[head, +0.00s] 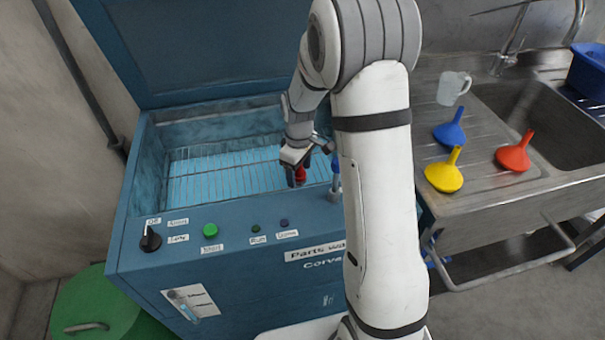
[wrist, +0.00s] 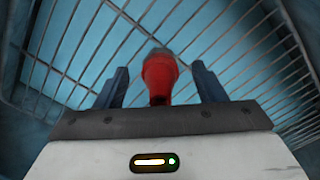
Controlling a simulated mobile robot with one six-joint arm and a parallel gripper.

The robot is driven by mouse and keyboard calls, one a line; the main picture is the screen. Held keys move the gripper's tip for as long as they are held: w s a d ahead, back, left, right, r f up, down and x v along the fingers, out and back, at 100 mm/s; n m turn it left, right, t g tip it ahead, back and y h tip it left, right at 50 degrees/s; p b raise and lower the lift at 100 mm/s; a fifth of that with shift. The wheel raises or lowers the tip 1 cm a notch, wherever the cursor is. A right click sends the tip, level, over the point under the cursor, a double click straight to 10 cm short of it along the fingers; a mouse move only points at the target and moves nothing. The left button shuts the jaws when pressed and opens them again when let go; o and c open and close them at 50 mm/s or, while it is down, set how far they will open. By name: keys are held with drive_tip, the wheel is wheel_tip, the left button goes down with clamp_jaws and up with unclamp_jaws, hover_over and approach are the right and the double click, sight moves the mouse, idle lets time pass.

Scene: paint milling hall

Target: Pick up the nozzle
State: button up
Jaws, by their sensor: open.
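A red tapered piece that looks like the nozzle (wrist: 160,80) shows in the wrist view between my two dark fingers, with a gap on each side. My gripper (wrist: 159,69) is open around it and neither finger appears to touch it. In the head view my gripper (head: 297,168) points down inside the parts washer near its front right, and the red nozzle (head: 300,175) shows at the fingers. The nozzle's lower part and what it rests on are hidden.
The blue parts washer (head: 135,210) has a wire grate (head: 215,178) inside and raised walls around it. A small blue-topped metal fitting (head: 335,187) stands close right of my gripper. Blue (head: 450,130), yellow (head: 444,175) and red (head: 514,156) funnels lie on the sink drainboard.

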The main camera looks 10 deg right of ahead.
drive_tip(key=shift+c, duration=0.4)
drive_tip(key=c, duration=1)
